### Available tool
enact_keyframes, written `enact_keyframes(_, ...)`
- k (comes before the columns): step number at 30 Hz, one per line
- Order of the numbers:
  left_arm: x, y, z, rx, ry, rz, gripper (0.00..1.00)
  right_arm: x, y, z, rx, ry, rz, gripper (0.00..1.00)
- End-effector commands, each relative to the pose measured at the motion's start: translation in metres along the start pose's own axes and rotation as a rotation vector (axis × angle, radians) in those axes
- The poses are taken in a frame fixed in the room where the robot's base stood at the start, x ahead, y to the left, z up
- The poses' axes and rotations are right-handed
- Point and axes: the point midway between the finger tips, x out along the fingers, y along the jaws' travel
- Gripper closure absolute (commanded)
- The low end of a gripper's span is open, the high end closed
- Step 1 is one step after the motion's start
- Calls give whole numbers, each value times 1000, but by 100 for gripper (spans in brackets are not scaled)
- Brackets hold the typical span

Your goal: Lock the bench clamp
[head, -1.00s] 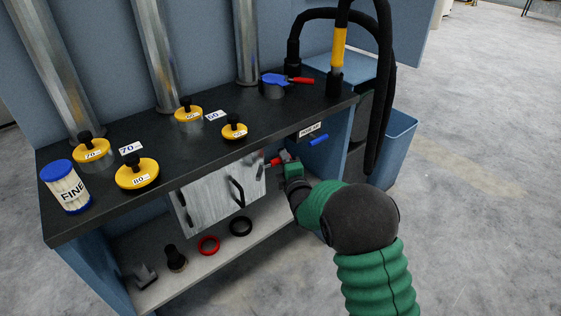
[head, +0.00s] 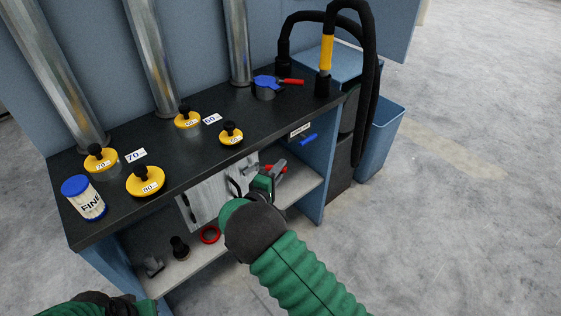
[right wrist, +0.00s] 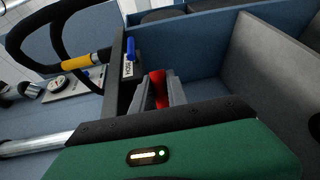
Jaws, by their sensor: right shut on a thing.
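A small red handle (head: 272,168) shows under the front edge of the dark bench, beside the grey metal door panel. My right gripper (head: 276,173) reaches in there and is shut on the red handle. In the right wrist view the red handle (right wrist: 158,88) stands between the two grey fingers (right wrist: 158,97). What the handle is fixed to is hidden, so I cannot tell whether it is the clamp's. A blue piece with a red handle (head: 268,81) stands on the bench top. Part of my left arm shows at the lower left; its gripper is out of view.
The bench top (head: 205,150) holds several yellow knobbed discs and a FINE canister (head: 83,198). A blue lever (head: 308,139) sits below the edge. Black hoses and a blue bin (head: 380,140) stand at right.

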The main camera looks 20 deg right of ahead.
Motion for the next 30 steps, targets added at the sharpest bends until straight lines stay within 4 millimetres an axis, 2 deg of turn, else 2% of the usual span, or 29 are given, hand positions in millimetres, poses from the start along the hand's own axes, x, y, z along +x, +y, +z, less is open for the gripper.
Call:
enact_keyframes(1,-3,0,-1,0,0,0,100,-4,-3,-5,0,4,-11,100)
enact_keyframes(16,-4,0,-1,0,0,0,100,-5,-4,-5,4,-16,-10,100)
enact_keyframes(17,-4,0,-1,0,0,0,100,-5,-4,-5,4,-16,-10,80)
enact_keyframes(21,-4,0,-1,0,0,0,100,-4,-3,-4,4,-18,-7,62)
enact_keyframes(30,-5,0,-1,0,0,0,100,-3,0,-1,6,-24,-2,59)
